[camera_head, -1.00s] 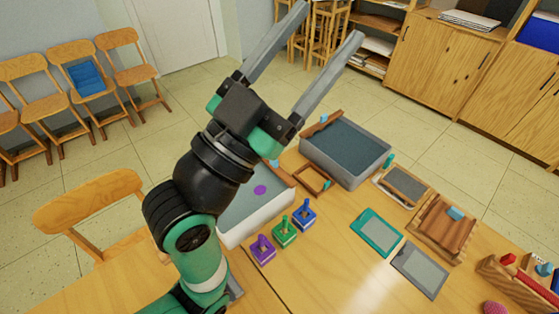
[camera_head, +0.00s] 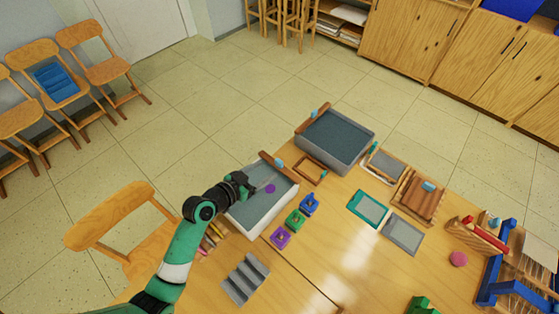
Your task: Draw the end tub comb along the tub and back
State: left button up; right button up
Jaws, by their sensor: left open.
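A white tub (camera_head: 262,222) with a grey-green surface stands on the table's left side. A brown comb bar (camera_head: 270,160) with a blue grip (camera_head: 279,166) lies across its far end. A grey tub (camera_head: 345,157) stands at the far end of the table, with another brown comb bar (camera_head: 315,114) along its left end. My left gripper (camera_head: 246,195) is open and empty over the left part of the white tub, apart from the comb's blue grip. Its fingertips are small and hard to make out. My right gripper is out of view.
A purple spot (camera_head: 270,188) shows in the white tub. Purple, green and blue handled stamps (camera_head: 295,222) stand beside it. A grey ridged rack (camera_head: 245,278), a wooden chair (camera_head: 125,225) and framed screens (camera_head: 367,208) are around. The table between the screens and rack is mostly clear.

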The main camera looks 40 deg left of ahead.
aim_at(278, 162)
pick_arm(q)
jog(key=b+x, duration=0.2)
jog(key=x, duration=0.5)
jog(key=shift+w+f, duration=0.15)
jog(key=shift+w, duration=0.05)
jog(key=shift+w+f, duration=0.1)
jog(key=shift+w, duration=0.5)
jog(key=shift+c, duration=0.3)
grip_shut()
